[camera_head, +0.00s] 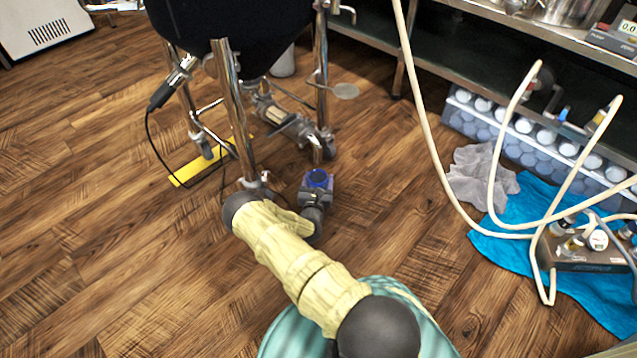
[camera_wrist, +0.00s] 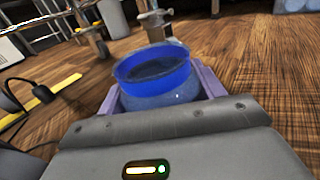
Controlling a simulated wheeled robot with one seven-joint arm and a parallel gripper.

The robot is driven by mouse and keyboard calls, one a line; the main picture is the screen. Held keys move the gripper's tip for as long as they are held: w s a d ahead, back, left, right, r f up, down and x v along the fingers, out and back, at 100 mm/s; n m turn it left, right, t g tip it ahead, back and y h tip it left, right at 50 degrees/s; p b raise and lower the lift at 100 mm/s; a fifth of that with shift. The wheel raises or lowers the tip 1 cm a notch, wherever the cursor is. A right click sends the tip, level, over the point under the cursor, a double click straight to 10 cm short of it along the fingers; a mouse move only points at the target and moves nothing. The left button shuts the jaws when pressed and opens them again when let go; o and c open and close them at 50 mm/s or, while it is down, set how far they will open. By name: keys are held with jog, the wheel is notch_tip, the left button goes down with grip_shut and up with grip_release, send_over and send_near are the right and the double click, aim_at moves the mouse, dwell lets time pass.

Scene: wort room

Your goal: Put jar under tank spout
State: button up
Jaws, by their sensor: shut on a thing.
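The jar (camera_wrist: 157,78) has a blue rim band and a clear body. In the wrist view it sits between the two purple-grey fingers of my gripper (camera_wrist: 160,90), which is shut on it. The head view also shows the blue jar top (camera_head: 318,178) at the end of my arm, low over the floor. The dark tank (camera_head: 235,25) stands on metal legs at the upper middle. Pipework with a valve (camera_head: 290,125) hangs beneath it, a little behind and left of the jar. A small metal fitting (camera_wrist: 154,20) shows just beyond the jar in the wrist view. I cannot tell which fitting is the spout.
A tank leg (camera_head: 232,110) with a caster stands close left of my gripper. A black cable (camera_head: 155,150) and a yellow strip (camera_head: 205,163) lie on the floor. Hoses (camera_head: 440,165), a grey cloth (camera_head: 480,175) and a blue towel (camera_head: 520,250) are at right. Floor between is clear.

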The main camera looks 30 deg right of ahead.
jog(key=shift+f, duration=0.1)
jog(key=o, duration=1.1)
jog(key=shift+s+a+r, duration=0.15)
jog(key=shift+r, duration=0.05)
jog(key=p+v, duration=0.7)
jog(key=v, duration=0.3)
jog(key=shift+s+a+r, duration=0.1)
jog(key=shift+s+a, duration=0.15)
jog(key=shift+s, duration=0.05)
jog(key=shift+s+a, duration=0.2)
jog(key=shift+s, duration=0.2)
